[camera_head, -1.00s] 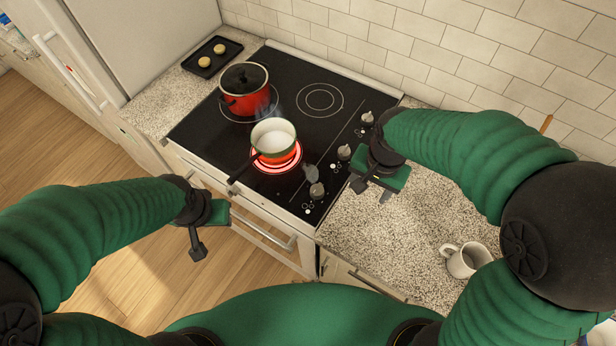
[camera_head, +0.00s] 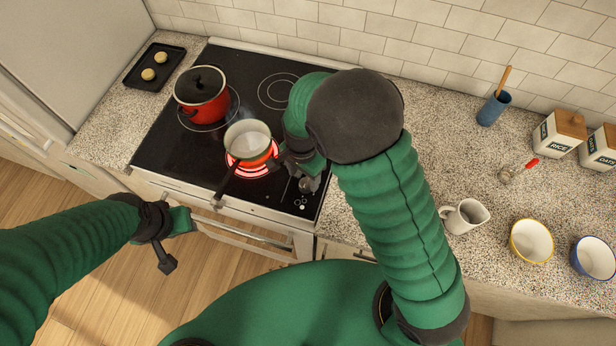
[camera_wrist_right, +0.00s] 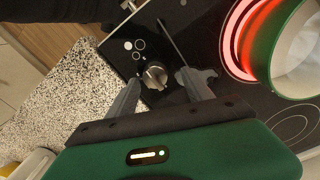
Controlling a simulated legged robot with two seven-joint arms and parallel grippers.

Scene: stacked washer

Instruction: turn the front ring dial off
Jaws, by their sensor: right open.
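The front dial (camera_wrist_right: 155,75), a silver knob on the black cooktop, sits between the two spread fingers of my right gripper (camera_wrist_right: 160,86) in the right wrist view. I cannot tell whether a finger touches it. In the head view the dial (camera_head: 308,185) shows just below my right gripper (camera_head: 302,162), which hides the other dials.
A red pot with a black lid (camera_head: 201,93) stands on the back left ring. The pan's handle (camera_head: 226,187) points toward the front edge. A white mug (camera_head: 465,216) and two bowls (camera_head: 531,241) are on the right counter. A tray (camera_head: 154,67) lies at the left.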

